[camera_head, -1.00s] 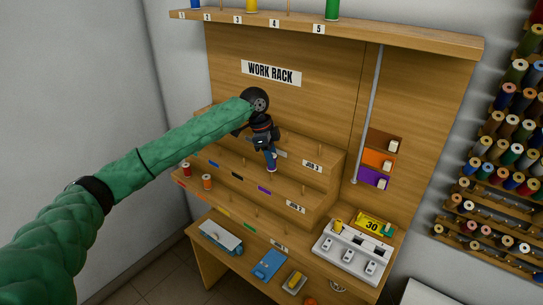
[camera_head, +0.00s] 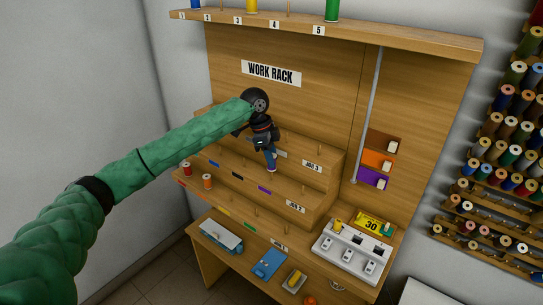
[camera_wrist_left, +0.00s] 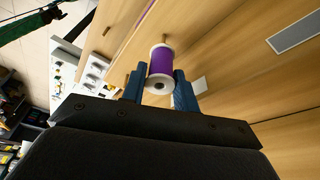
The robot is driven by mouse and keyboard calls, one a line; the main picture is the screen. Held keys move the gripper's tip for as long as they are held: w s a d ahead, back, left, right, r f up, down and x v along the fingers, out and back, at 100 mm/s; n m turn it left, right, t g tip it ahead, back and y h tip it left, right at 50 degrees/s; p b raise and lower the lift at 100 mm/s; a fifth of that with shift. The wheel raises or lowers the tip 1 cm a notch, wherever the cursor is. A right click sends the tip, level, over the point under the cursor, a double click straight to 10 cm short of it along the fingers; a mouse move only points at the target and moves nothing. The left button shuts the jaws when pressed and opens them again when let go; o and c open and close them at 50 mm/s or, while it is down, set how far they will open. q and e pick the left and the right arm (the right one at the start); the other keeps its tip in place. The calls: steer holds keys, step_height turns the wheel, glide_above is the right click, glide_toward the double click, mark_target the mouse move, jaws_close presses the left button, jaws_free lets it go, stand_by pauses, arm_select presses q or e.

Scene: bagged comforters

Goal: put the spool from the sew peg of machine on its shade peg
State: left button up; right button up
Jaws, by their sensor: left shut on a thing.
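My left gripper (camera_head: 270,160) is over the stepped work rack, its fingers pointing down toward the middle step. In the left wrist view the left gripper (camera_wrist_left: 160,88) is shut on a purple spool (camera_wrist_left: 160,64) with white ends. A wooden peg (camera_wrist_left: 166,38) shows just beyond the spool; I cannot tell whether the spool touches it. A purple strip (camera_head: 264,190) marks the front of the middle step below the gripper. The white machine (camera_head: 352,250) stands on the lower right of the desk. My right gripper is not in view.
A red spool (camera_head: 187,169) and an orange spool (camera_head: 208,183) stand on the rack's left. A yellow spool (camera_head: 338,225) and a green spool (camera_head: 388,230) are at the machine. A grey rod (camera_head: 368,115) stands right of the rack. Bare pegs stand along the steps.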

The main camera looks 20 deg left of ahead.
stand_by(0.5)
arm_select(q)
steer(key=shift+p, duration=0.45)
stand_by(0.3)
steer(key=shift+f, duration=0.5)
stand_by(0.5)
steer(key=shift+f, duration=0.4)
steer(key=shift+f, duration=0.45)
stand_by(0.6)
steer(key=shift+f, duration=0.35)
steer(key=shift+f+b, duration=0.35)
steer(key=shift+f, duration=0.2)
stand_by(0.6)
